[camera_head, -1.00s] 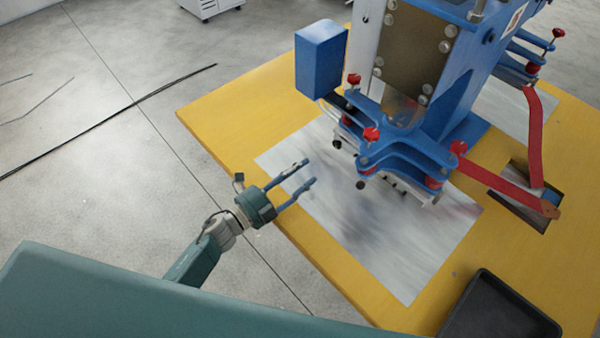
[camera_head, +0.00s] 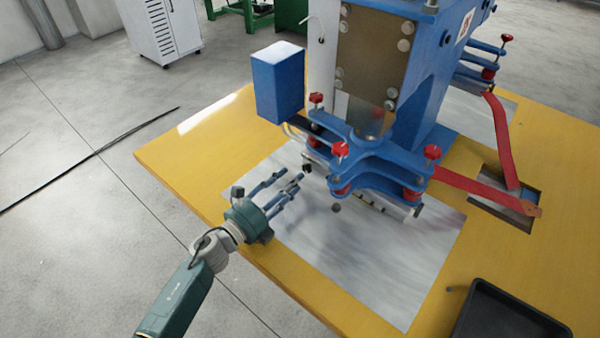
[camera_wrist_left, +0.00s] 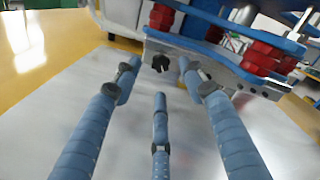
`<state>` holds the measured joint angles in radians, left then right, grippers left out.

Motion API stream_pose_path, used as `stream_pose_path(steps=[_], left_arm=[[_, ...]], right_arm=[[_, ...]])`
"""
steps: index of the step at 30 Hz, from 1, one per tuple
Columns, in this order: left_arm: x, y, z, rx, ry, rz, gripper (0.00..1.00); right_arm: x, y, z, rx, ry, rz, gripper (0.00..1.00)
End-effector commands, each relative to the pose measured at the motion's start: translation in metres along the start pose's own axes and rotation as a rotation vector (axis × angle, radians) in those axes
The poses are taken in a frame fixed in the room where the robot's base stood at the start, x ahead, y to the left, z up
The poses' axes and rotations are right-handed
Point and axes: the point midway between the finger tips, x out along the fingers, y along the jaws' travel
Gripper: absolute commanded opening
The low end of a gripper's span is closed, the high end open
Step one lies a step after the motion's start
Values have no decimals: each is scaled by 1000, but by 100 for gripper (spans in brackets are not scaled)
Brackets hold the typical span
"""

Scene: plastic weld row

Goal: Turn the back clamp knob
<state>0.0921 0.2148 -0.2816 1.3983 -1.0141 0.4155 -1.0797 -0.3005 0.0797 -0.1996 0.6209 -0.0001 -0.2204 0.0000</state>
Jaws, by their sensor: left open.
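Two small dark knobs show at the lower edge of the blue machine's clamp bar in the head view. The farther one, which I take as the back clamp knob (camera_head: 307,169), is black and lobed. The nearer knob (camera_head: 336,208) is greyish and round. My left gripper (camera_head: 288,181) is open and empty over the table, its fingertips close to the back knob and just short of it. In the left wrist view, the black knob (camera_wrist_left: 160,63) appears beyond the fingertips, between the two upper fingers. My right gripper is not in view.
The blue machine (camera_head: 405,120) with several red knobs stands on a yellow table (camera_head: 190,150) with a grey metal plate (camera_head: 400,290). A blue box (camera_head: 277,85) juts out at left above the table. A black tray (camera_head: 510,320) is at lower right. The table's left end is clear.

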Motion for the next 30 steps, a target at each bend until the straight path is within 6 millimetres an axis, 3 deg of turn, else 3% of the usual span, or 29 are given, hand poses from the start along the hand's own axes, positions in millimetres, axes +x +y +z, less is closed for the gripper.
stream_pose_path(steps=[3,9,20,26,30], left_arm=[[22,-1,1,-3,-1,-2,42],[44,0,0,-2,0,0,42],[48,0,-1,-2,1,0,42],[48,0,0,-2,0,0,2],[48,0,0,-3,0,0,0]], right_arm=[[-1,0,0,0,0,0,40],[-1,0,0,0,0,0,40],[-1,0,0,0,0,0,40],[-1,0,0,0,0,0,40],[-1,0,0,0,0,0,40]])
